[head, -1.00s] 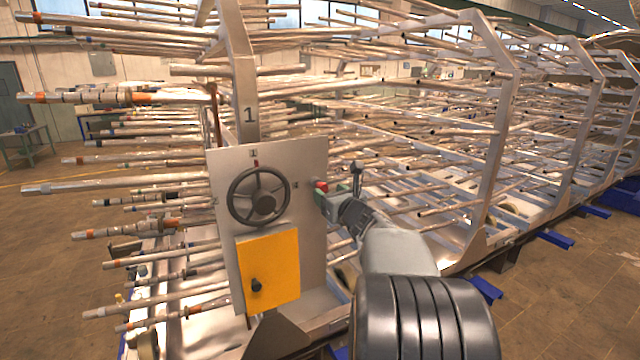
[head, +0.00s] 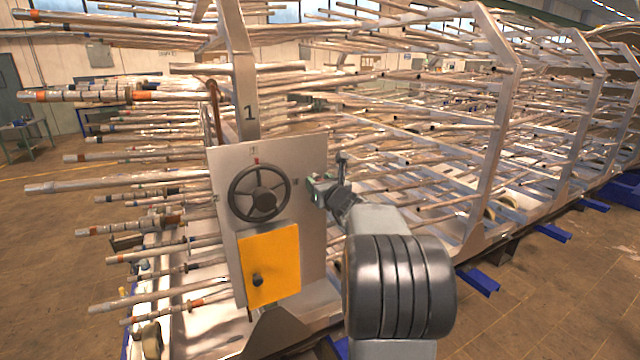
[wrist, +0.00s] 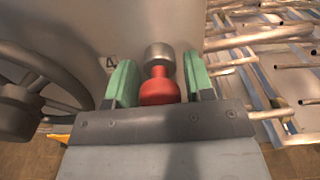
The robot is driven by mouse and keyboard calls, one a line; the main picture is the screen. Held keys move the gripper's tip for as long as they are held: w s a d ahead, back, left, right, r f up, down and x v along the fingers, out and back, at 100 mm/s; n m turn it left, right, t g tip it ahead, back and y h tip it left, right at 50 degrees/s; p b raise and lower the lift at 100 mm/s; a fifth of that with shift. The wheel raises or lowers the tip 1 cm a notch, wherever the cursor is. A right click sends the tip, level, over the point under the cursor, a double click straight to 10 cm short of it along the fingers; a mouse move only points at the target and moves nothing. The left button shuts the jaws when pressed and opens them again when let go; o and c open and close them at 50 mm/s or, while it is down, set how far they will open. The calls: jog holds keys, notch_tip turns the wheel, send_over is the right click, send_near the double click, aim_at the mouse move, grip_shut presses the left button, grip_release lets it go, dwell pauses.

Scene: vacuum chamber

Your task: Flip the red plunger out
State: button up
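The red plunger (wrist: 160,92) shows in the wrist view as a red knob with a steel cylinder beyond it, close to the panel face. My gripper (wrist: 160,84) has its green fingers one on each side of the plunger. In the head view my gripper (head: 315,186) is at the right edge of the grey panel (head: 312,240), right of the handwheel. It hides the plunger there.
A black handwheel (head: 260,193) is left of my gripper, and a yellow cover (head: 271,262) with a black knob sits below it. Long metal tubes (head: 440,160) fill the rack behind and right of the panel. Open floor (head: 560,310) lies at the lower right.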

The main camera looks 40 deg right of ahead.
grip_shut()
jog(key=shift+s+a+f+b, duration=0.1)
jog(key=shift+s+a+b, duration=0.1)
jog(key=shift+s+b, duration=0.9)
jog(key=shift+o, duration=1.3)
grip_release()
jog(key=shift+s+p, duration=0.2)
jog(key=shift+p, duration=0.1)
jog(key=s+a+b, duration=0.2)
jog(key=s+b, duration=0.1)
jog(key=s, duration=1)
jog(key=shift+s, duration=0.35)
